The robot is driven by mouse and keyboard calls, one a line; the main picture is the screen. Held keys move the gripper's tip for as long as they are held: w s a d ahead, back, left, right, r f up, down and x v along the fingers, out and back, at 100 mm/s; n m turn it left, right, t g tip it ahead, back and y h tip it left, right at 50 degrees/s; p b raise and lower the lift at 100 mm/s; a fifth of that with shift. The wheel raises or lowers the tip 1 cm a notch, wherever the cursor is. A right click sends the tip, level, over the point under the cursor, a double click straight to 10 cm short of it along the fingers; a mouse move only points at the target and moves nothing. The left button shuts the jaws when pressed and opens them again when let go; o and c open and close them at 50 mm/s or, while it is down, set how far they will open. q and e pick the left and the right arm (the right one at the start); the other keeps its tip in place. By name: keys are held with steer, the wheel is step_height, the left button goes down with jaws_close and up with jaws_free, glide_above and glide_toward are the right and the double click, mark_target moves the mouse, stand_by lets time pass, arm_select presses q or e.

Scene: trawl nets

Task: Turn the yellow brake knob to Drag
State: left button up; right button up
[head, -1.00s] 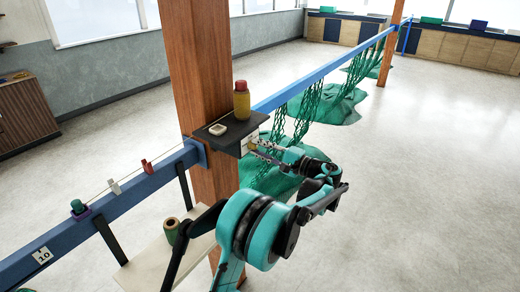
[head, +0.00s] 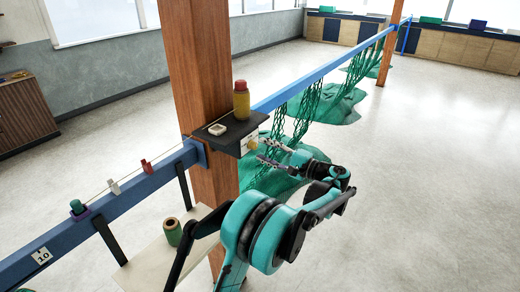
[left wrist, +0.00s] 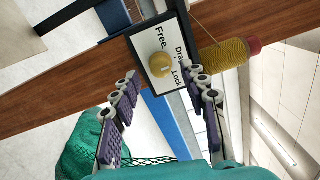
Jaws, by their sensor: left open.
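The yellow brake knob (head: 253,143) is on a white label plate on the front of the dark shelf box (head: 222,142), fixed to the wooden post. My right gripper is not in view.
A yellow twine spool with a red top (head: 241,100) and a small white object (head: 217,129) stand on the box. A blue rail (head: 330,68) with green nets (head: 335,104) runs behind. A pale shelf (head: 160,258) holds a green spool (head: 172,232). The floor at right is clear.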

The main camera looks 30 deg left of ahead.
arm_select(q)
steer(key=d, duration=0.9)
steer(key=shift+s+d+f, duration=0.15)
steer(key=shift+s+d, duration=0.1)
steer(key=shift+s, duration=0.05)
steer(key=shift+a, duration=0.1)
steer(key=s+a+f+m+t+h+b, duration=0.1)
steer(key=s+a+f+h+b, duration=0.1)
steer(key=s+f+h, duration=0.3)
steer(key=s+a+f+t+h+b, duration=0.1)
steer(key=s+f+h, duration=0.15)
steer(key=s, duration=0.45)
steer(key=s+d+f+n+t+h+b, duration=0.3)
steer(key=s+d+f+h, duration=0.8)
steer(key=s, duration=0.5)
steer(key=shift+d+f+t, duration=0.4)
steer(key=shift+d+f, duration=0.05)
steer(key=shift+f, duration=0.05)
